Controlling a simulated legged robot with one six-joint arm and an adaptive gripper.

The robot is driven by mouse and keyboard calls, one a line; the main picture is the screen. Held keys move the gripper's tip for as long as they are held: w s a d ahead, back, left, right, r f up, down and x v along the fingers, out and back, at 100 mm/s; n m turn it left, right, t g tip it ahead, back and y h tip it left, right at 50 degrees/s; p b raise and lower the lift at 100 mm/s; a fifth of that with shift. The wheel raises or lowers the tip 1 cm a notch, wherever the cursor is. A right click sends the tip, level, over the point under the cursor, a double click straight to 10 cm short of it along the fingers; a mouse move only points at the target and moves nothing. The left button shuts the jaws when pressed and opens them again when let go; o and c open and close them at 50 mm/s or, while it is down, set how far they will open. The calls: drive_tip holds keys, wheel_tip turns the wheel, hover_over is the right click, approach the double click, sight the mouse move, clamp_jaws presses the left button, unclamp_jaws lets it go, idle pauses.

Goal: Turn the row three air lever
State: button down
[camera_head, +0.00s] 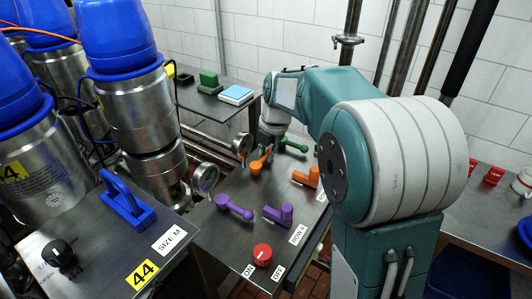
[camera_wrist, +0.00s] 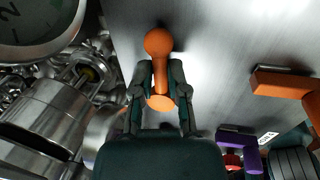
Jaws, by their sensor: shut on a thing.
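An orange lever (camera_wrist: 158,45) with a round knob stands out from the grey metal panel (camera_wrist: 215,50) in the wrist view. My gripper (camera_wrist: 161,82) is shut on its stem, one dark finger on each side, with the knob beyond the fingertips. In the head view the orange lever (camera_head: 257,166) is partly hidden by my gripper (camera_head: 268,148), which comes down from above. A second orange handle, a bent block (camera_head: 306,177), sits to its right in the same row and is apart from my gripper; it also shows in the wrist view (camera_wrist: 285,83).
A purple lever (camera_head: 234,208), a purple handle (camera_head: 279,214) and a red knob (camera_head: 262,254) are nearer. A green lever (camera_head: 293,146) lies just behind. A round gauge (camera_head: 205,177) and metal pipes stand close on the left. Steel tanks (camera_head: 135,110) stand further left.

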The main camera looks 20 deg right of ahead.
drive_tip(key=shift+w, duration=0.1)
drive_tip(key=c, duration=0.6)
unclamp_jaws()
drive_tip(key=shift+c, duration=0.2)
drive_tip(key=shift+r, duration=0.1)
wheel_tip(320, 180, up, 12)
drive_tip(key=s+d, duration=0.1)
drive_tip(key=shift+s+d+f, duration=0.15)
drive_tip(key=shift+s+f, duration=0.1)
drive_tip(key=shift+s, duration=0.1)
drive_tip(key=shift+s, duration=0.1)
